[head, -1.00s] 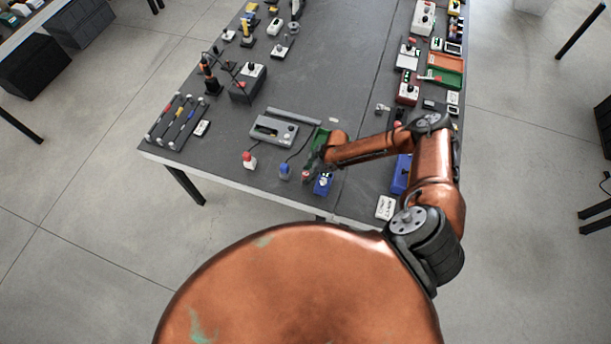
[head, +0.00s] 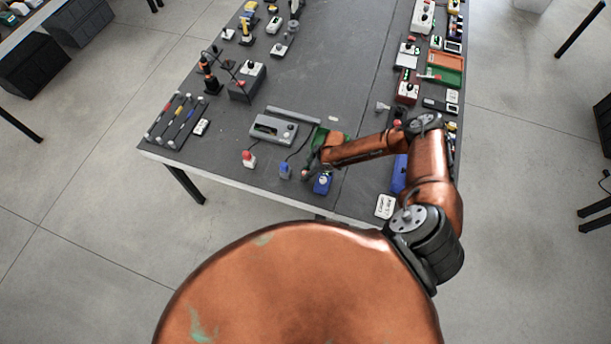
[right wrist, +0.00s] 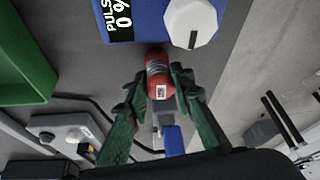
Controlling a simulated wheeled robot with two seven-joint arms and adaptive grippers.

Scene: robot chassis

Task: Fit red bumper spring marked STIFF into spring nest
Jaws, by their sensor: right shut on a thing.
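My right gripper (right wrist: 160,92) has its green fingers shut on a short red cylinder, the bumper spring (right wrist: 158,68), which has grey coils and a small white label. The label's print is too small to read. In the head view my right gripper (head: 309,169) hangs near the table's front edge, between a blue plunger-like part and a blue box with a knob. The spring is only a tiny reddish spot there. I cannot tell which part is the spring nest. My left gripper is not in view.
The blue box (head: 322,184) with a white knob is close beside my right gripper. A green tray (right wrist: 22,65) is partly in the wrist view. A grey device (head: 273,129), a red-topped part (head: 248,157) and the blue part (head: 285,171) stand to the left. Cables run between them.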

